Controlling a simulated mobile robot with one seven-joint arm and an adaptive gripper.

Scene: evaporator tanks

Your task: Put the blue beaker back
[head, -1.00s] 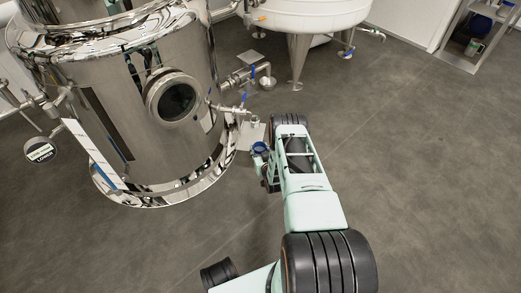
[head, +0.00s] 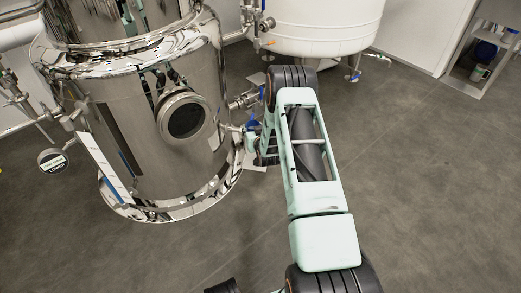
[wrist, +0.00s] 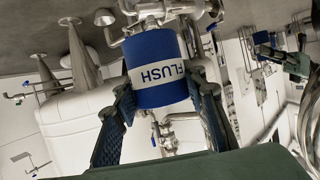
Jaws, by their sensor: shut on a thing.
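The blue beaker (wrist: 160,55) has a white band lettered FLUSH. In the wrist view it fills the space between the two dark fingers of my gripper (wrist: 165,88), which is shut on it. That view is upside down, with the floor along the top. In the head view a small patch of the blue beaker (head: 252,125) shows beside the steel tank's lower pipework. My gripper there is mostly hidden behind my arm.
The shiny steel tank (head: 150,130) with a round porthole stands close on the left. A white tank (head: 325,25) stands behind. Steel valves and pipes (head: 245,100) lie between them. A shelf (head: 480,60) is at the far right. The floor (head: 440,180) on the right is clear.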

